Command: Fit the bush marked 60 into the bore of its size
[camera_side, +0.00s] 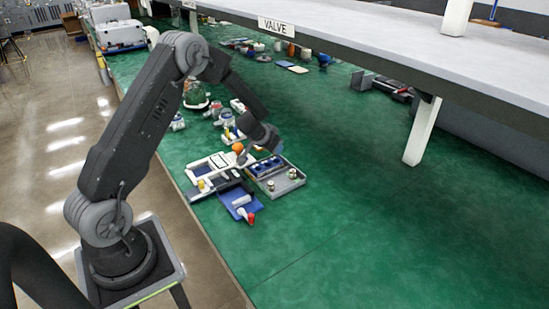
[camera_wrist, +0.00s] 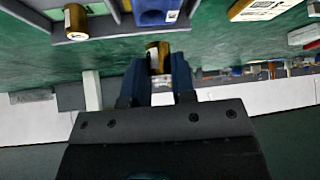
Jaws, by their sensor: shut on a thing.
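In the wrist view my gripper (camera_wrist: 158,68) is shut on a brass-coloured bush (camera_wrist: 157,50), held between the two blue fingertips. No mark on it can be read. In the side view my gripper (camera_side: 268,143) is above the back of a grey tray (camera_side: 295,183); its fingers and the held bush are too small to make out. A blue block row (camera_side: 266,165) lies along the tray's back, and part of a blue block shows in the wrist view (camera_wrist: 156,10). Another brass bush (camera_wrist: 76,22) stands in the tray. Which bore fits cannot be told.
Left of the tray stand a white fixture (camera_side: 213,165) and a blue mat (camera_side: 238,204) with a white cylinder and a red part. An orange ball-like part (camera_side: 238,147) is close to my gripper. The green bench right of the tray is clear; a shelf (camera_side: 380,40) overhangs behind.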

